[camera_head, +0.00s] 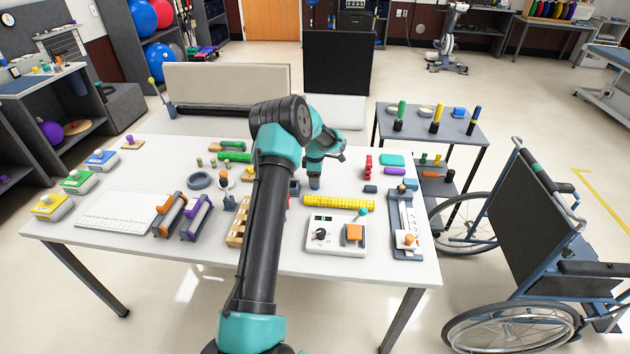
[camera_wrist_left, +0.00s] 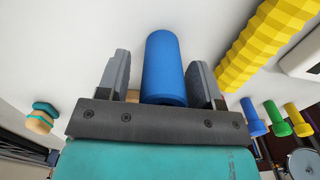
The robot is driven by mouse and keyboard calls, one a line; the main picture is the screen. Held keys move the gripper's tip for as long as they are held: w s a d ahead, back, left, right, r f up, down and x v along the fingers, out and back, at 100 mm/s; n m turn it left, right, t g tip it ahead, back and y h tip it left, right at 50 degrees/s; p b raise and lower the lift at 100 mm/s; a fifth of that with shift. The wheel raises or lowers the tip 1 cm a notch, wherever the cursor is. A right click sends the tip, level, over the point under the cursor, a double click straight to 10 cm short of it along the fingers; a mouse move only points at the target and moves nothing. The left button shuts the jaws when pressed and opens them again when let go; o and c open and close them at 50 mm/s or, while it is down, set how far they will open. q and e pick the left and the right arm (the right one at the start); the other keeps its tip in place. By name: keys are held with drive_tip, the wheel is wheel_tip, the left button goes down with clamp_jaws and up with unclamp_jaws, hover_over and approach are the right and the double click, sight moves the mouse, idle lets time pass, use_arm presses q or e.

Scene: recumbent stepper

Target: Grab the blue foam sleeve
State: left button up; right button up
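The blue foam sleeve (camera_wrist_left: 165,68) is a plain blue cylinder. In the left wrist view it lies between the two fingers of my left gripper (camera_wrist_left: 160,82), with a visible gap to the left finger and only a narrow one to the right finger. The gripper is open around it. In the head view my left gripper (camera_head: 315,177) points down over the middle of the white table, and a small part of the sleeve (camera_head: 314,184) shows under it. My right gripper is not in view.
A yellow ribbed roller (camera_head: 338,203) lies close by on the white table (camera_head: 150,258). A white box with a dial (camera_head: 336,235) stands in front of it. Green ribbed pieces (camera_head: 234,157) and a grey ring (camera_head: 199,180) lie to the left. A wheelchair (camera_head: 535,240) stands at the right.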

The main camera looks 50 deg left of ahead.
use_arm(q)
drive_tip(key=c, duration=0.8)
drive_tip(key=shift+o, duration=0.2)
drive_tip(key=shift+r, duration=0.15)
drive_tip(key=shift+r, duration=1.6)
drive_tip(key=s+d+r, duration=0.1)
drive_tip(key=s+d, duration=0.9)
drive_tip(key=d, duration=0.2)
drive_tip(key=shift+s+r, duration=0.25)
